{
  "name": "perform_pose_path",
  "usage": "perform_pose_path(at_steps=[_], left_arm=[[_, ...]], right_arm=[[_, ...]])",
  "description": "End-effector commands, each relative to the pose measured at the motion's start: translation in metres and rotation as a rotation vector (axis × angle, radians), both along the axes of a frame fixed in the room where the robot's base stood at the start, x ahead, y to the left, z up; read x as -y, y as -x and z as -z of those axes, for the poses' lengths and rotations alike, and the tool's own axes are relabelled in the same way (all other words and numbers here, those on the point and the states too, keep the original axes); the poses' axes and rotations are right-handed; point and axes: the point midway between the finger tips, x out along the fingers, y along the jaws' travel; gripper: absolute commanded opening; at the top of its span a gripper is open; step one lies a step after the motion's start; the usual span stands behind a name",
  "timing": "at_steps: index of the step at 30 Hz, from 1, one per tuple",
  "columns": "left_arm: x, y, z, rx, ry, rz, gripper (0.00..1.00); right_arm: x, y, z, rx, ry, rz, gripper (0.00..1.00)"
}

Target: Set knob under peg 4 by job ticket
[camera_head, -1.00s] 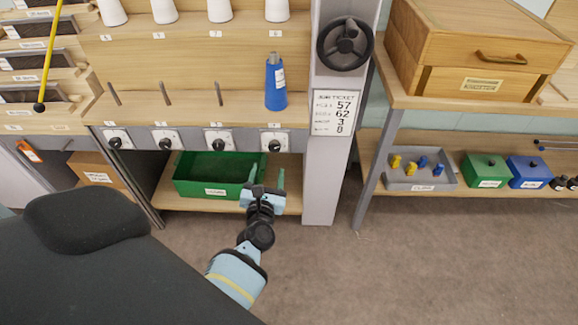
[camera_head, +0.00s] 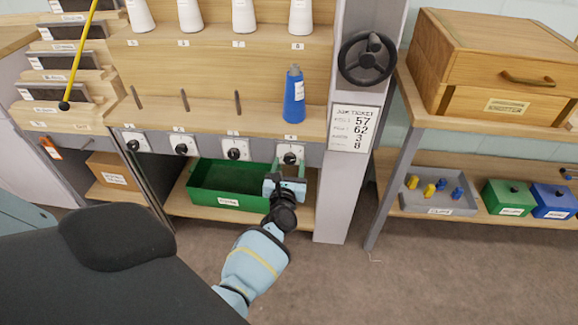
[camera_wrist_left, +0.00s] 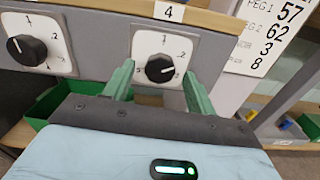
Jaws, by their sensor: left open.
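The knob under peg 4 (camera_head: 290,158) is a black dial on a white numbered plate. It also shows in the left wrist view (camera_wrist_left: 159,68), its white pointer toward the right side of the plate. My left gripper (camera_head: 286,178) is just below and in front of this knob. In the left wrist view its two green fingers (camera_wrist_left: 158,85) stand open, one on each side of the dial, apart from it. The job ticket (camera_head: 355,128) on the post lists 57, 62, 3 and 8. My right gripper is not in view.
Other knobs (camera_head: 235,149) sit in a row to the left. A green bin (camera_head: 228,186) is on the low shelf below. A handwheel (camera_head: 368,58) is on the post. A grey tray (camera_head: 436,192) with yellow and blue pieces is at right.

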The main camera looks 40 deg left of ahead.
Motion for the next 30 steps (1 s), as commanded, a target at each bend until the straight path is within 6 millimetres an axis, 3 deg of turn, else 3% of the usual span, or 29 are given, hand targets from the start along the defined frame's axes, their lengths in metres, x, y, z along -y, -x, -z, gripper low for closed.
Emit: perform_pose_path(at_steps=[11,22,30], left_arm=[[-0.0038,-0.0058,-0.0001,0.0,0.0,0.0,0.56],[-0.0036,-0.0057,-0.0002,0.0,0.0,0.0,0.12],[-0.0034,-0.0055,-0.0001,-0.015,-0.025,0.0,0.12]], right_arm=[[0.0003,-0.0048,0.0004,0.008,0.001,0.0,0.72],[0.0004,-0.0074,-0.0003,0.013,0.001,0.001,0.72],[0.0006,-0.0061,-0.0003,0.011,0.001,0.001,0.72]])
